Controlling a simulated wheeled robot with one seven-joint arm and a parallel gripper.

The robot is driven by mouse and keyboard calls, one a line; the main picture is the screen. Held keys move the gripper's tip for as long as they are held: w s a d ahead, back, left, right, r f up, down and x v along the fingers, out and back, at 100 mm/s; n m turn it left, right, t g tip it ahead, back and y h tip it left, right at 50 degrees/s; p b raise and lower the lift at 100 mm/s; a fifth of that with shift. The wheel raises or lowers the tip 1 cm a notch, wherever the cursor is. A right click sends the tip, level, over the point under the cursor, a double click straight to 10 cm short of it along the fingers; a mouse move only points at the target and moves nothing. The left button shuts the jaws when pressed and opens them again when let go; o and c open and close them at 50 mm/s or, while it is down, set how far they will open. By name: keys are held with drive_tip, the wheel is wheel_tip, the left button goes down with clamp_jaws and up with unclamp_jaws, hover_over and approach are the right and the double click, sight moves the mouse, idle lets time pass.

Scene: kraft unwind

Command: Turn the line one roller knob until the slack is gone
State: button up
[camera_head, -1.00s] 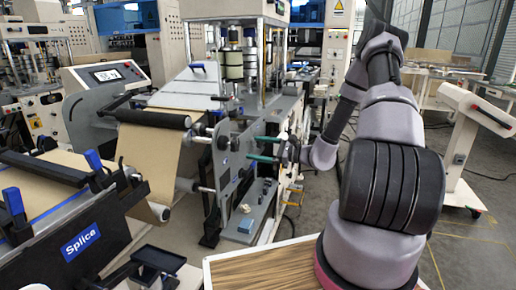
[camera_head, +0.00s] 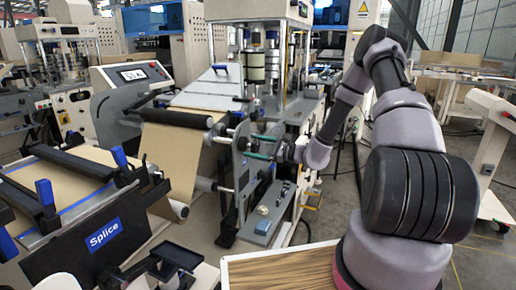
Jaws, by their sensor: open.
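The brown kraft web (camera_head: 168,155) passes over a black roller (camera_head: 178,118) on the near machine and hangs down towards a lower roller (camera_head: 178,208). I cannot tell how much slack it has. A dark roller knob (camera_head: 241,144) sticks out from the machine's grey side plate, small in the picture. My gripper (camera_head: 251,146) reaches in from the right, its two green-tipped fingers spread and pointing left at the knob. The fingertips are close beside the knob; whether they are around it or touching it cannot be told. Nothing else shows between them.
A splice table (camera_head: 104,236) with blue-handled clamps stands at the left front. A control panel (camera_head: 132,76) is behind it. A wood-topped surface (camera_head: 280,268) lies at the bottom centre. A white stand (camera_head: 492,150) is at the right, with open floor around it.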

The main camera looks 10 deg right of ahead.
drive_tip(key=c, duration=1.3)
drive_tip(key=m, duration=0.9)
drive_tip(key=shift+m, duration=0.3)
drive_tip(key=o, duration=1.3)
drive_tip(key=v, duration=0.7)
